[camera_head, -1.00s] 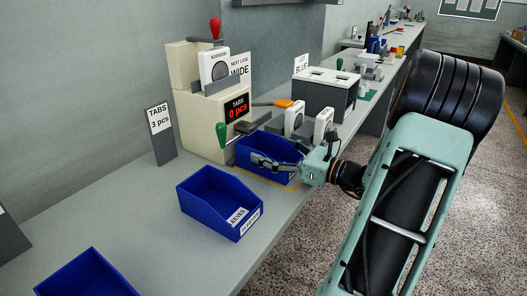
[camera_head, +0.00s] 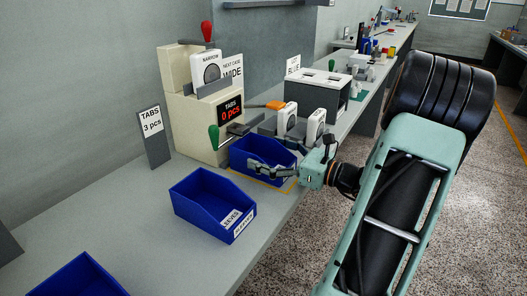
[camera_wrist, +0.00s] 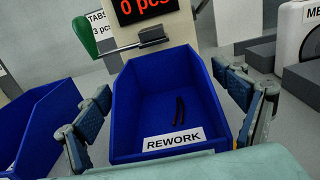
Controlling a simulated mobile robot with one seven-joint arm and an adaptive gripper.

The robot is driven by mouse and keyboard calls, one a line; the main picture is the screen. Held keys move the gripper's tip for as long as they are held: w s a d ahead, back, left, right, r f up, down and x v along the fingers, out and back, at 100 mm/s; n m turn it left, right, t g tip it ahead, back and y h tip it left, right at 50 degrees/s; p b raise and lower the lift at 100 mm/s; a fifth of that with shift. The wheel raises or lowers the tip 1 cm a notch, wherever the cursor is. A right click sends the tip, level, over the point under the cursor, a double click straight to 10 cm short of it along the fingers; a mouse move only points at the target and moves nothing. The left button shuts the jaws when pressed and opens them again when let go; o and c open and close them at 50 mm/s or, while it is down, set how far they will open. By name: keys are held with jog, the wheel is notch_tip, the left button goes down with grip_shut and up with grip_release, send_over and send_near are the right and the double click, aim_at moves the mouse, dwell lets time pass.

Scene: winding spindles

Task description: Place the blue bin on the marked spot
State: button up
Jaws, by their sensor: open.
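The blue bin (camera_head: 262,150) marked REWORK stands on the bench in front of the counter machine. In the wrist view the bin (camera_wrist: 165,100) is upright, with small dark pieces on its floor. A yellow outline (camera_head: 262,183) on the bench shows along the bin's near side; the rest is hidden, so I cannot tell whether the bin is fully inside it. My gripper (camera_head: 270,171) is at the bin's near end. In the wrist view my gripper (camera_wrist: 170,115) is open, one finger beside each side wall. I cannot tell whether the fingers touch the walls.
A second blue bin (camera_head: 213,200) stands close by on the near left, and a third (camera_head: 75,278) is at the bottom left. The counter machine (camera_head: 195,115) reads 0 pcs behind the bin. White-faced units (camera_head: 315,127) stand to its right. Bare bench (camera_head: 130,210) lies left.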

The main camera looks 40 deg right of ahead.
jog(key=p+v, duration=0.2)
jog(key=v, duration=0.9)
